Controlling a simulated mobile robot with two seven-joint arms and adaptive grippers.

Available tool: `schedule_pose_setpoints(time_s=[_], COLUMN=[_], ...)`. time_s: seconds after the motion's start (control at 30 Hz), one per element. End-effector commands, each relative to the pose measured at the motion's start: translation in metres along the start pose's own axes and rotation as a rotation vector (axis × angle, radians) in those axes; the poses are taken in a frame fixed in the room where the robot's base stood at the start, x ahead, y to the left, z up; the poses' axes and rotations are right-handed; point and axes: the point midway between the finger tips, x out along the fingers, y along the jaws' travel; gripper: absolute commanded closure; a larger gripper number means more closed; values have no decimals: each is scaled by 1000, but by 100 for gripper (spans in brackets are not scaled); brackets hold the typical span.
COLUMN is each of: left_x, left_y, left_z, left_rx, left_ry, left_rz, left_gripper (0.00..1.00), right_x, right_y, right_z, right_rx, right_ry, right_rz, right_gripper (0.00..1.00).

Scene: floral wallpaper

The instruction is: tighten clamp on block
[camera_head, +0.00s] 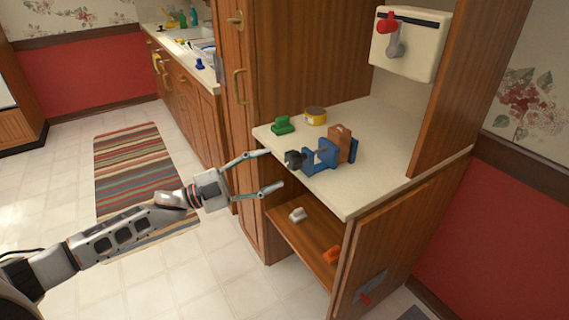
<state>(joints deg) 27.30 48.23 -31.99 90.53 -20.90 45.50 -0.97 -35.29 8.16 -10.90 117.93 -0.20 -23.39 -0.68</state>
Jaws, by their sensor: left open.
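A blue clamp (321,158) stands on the cream countertop near its front left edge. Its dark round knob (293,159) points toward the left, out by the counter's edge. A brown wooden block (341,139) stands upright at the clamp's right side, between its blue parts; whether the jaw touches it is too small to tell. My left gripper (268,171) is open and empty, with its two thin fingers spread apart just left of the knob, not touching it as far as I can see. My right gripper is not in view.
A green object (283,125) and a yellow tape roll (315,116) sit behind the clamp on the countertop (385,170). Below, an open shelf (310,238) holds a white item and an orange item. A white box with a red handle (408,42) hangs above. Tall wooden panels flank the counter.

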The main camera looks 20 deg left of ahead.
Motion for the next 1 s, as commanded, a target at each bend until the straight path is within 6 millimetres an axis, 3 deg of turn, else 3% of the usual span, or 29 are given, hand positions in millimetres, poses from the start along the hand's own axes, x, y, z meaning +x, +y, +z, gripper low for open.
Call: schedule_pose_setpoints(time_s=[0.1, 0.33, 1.0], left_x=[-24, -51, -55], left_y=[1, 1, 0], left_z=[0, 0, 0], left_rx=[-2, -2, 0], left_ry=[-2, 0, 1], left_rz=[1, 1, 0], left_gripper=[48, 48, 48], right_x=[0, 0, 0], right_y=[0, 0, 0], right_z=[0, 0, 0], right_rx=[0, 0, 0], right_ry=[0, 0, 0], right_rz=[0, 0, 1], right_gripper=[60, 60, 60])
